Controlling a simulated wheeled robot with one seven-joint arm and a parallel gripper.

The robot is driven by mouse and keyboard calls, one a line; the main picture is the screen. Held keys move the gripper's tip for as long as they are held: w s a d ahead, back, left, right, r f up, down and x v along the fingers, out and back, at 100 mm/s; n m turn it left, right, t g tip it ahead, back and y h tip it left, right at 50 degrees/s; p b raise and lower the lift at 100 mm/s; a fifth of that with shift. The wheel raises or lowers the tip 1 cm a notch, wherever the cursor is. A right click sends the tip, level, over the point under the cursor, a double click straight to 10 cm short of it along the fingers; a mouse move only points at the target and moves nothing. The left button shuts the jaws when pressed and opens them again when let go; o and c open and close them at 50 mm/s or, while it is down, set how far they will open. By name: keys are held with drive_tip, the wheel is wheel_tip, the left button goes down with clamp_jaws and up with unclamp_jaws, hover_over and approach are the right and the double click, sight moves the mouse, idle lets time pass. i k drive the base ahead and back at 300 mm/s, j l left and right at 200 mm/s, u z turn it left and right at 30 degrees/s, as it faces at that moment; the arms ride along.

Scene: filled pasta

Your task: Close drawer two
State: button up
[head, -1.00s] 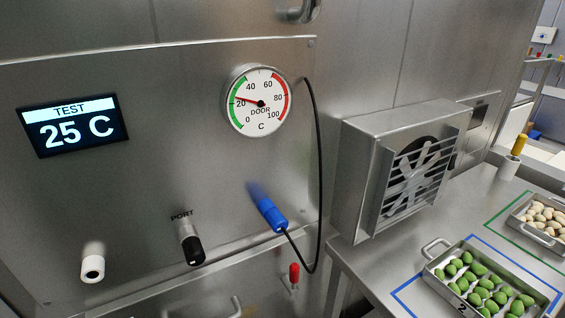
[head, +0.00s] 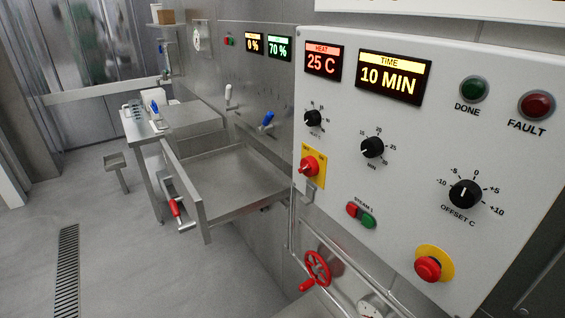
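A steel drawer (head: 235,172) sticks out from the steel wall in the middle of the head view. It stands open, and the part of its inside that shows looks empty. Its front panel (head: 186,190) faces left and carries a handle with a red grip (head: 176,207). No number can be read on it, so I cannot tell whether it is drawer two. Behind it, a second steel box or drawer (head: 185,120) also juts out. My gripper is not in view.
A control panel (head: 450,130) with dials, displays and buttons fills the right side. A red valve wheel (head: 317,268) and pipes are below it. A small stand (head: 115,162) is at the left. The grey floor (head: 120,250) with a drain grate (head: 66,265) is clear.

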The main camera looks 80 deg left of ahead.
sight(217, 188)
drive_tip(key=u, duration=3.2)
drive_tip(key=i, duration=1.1)
drive_tip(key=j, duration=0.1)
